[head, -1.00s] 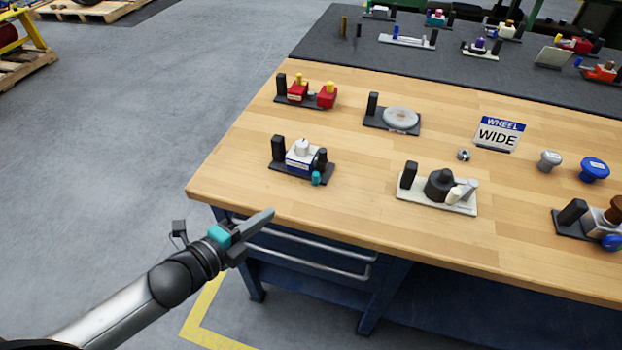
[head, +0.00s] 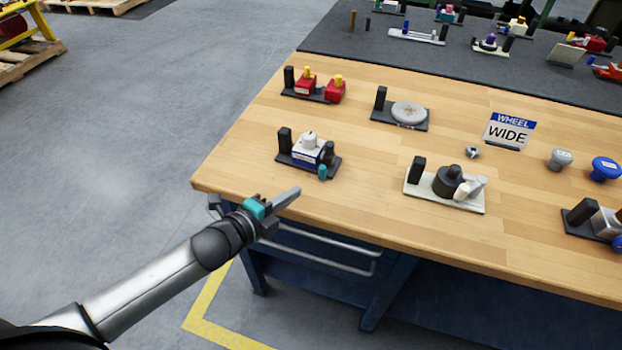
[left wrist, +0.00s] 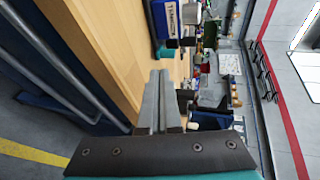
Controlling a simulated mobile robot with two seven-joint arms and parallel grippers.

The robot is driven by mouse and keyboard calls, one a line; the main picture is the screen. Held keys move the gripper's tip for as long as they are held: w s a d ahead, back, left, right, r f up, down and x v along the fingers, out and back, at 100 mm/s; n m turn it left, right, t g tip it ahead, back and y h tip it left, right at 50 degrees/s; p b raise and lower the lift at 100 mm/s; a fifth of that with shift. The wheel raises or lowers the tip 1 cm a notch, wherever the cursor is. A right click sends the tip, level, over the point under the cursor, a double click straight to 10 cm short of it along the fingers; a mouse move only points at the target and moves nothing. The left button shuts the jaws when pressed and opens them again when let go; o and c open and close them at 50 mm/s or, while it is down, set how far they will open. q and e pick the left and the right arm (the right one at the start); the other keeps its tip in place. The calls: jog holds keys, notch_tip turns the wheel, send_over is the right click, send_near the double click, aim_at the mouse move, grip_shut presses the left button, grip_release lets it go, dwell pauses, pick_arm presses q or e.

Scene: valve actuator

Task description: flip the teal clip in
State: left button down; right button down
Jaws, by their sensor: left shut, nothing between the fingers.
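The teal clip (head: 322,171) is a small part at the front right corner of a blue-and-white device (head: 308,151) on a dark base, near the table's left front. In the left wrist view a teal piece (left wrist: 167,52) shows beside the blue device (left wrist: 166,20). My left gripper (head: 296,191) is shut and empty. In the head view it shows at the table's front edge, in front of the clip and apart from it. Its closed fingers also show in the left wrist view (left wrist: 162,75). My right gripper is not in view.
The wooden table (head: 370,215) has other fixtures: a red device (head: 320,88), a grey disc (head: 408,112), and a black knob on a pale plate (head: 445,187). A "WHEEL WIDE" sign (head: 509,131) stands farther right. Bare wood lies around the clip's device.

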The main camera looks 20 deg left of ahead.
aim_at(320, 173)
pick_arm(q)
jog(key=x, duration=0.4)
jog(key=r+x, duration=0.1)
jog(key=x, duration=0.1)
jog(key=shift+w+d+b, duration=0.25)
jog(key=shift+w+b, duration=0.1)
jog(key=shift+w, duration=0.25)
jog(key=shift+w+d+f, duration=0.1)
jog(key=shift+w+d, duration=0.05)
jog(key=shift+w, duration=0.85)
